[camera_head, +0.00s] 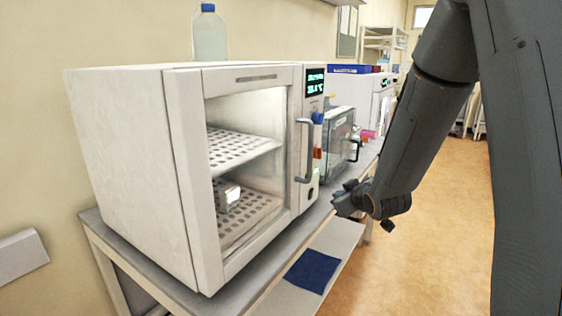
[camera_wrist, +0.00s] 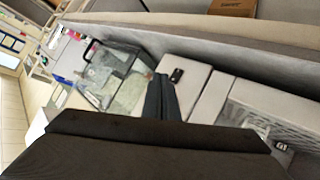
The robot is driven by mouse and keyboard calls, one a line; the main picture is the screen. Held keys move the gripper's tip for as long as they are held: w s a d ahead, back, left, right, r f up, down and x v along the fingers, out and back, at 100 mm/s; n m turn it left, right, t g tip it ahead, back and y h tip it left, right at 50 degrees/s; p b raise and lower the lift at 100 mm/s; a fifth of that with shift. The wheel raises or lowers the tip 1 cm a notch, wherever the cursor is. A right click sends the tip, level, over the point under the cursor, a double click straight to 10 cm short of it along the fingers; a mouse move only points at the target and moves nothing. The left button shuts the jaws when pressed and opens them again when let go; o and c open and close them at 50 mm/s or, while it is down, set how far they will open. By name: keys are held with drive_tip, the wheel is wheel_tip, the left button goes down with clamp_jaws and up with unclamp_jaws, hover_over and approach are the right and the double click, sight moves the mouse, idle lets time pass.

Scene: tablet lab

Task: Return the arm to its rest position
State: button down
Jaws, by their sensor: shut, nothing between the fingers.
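My arm (camera_head: 420,130) reaches down from the upper right in the head view, in front of the bench. My gripper (camera_head: 345,203) is at its lower end, to the right of the white incubator (camera_head: 130,150) and near the bench edge. In the wrist view my gripper (camera_wrist: 160,82) has its dark fingers together, with nothing held. The incubator also shows at the right of the wrist view, tilted.
The incubator has a vertical handle (camera_head: 304,150) and perforated shelves, with a small box (camera_head: 229,196) on the lower one. A blue-capped bottle (camera_head: 209,35) stands on top. A glass-fronted device (camera_head: 338,145) stands behind. Open floor (camera_head: 430,230) lies right of the bench.

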drive_tip(key=s+f+m+g, duration=0.2)
drive_tip(key=s+g, duration=0.1)
drive_tip(key=s, duration=0.7)
drive_tip(key=s+a+f+m+g+h, duration=0.1)
drive_tip(key=s+g, duration=0.3)
drive_tip(key=s, duration=0.6)
drive_tip(key=s+f+m+g, duration=0.2)
drive_tip(key=s+m+g, duration=0.1)
drive_tip(key=s, duration=0.7)
drive_tip(key=shift+s+a+f+g+h, duration=0.15)
drive_tip(key=shift+a+f+g+h, duration=0.2)
drive_tip(key=shift+g, duration=0.25)
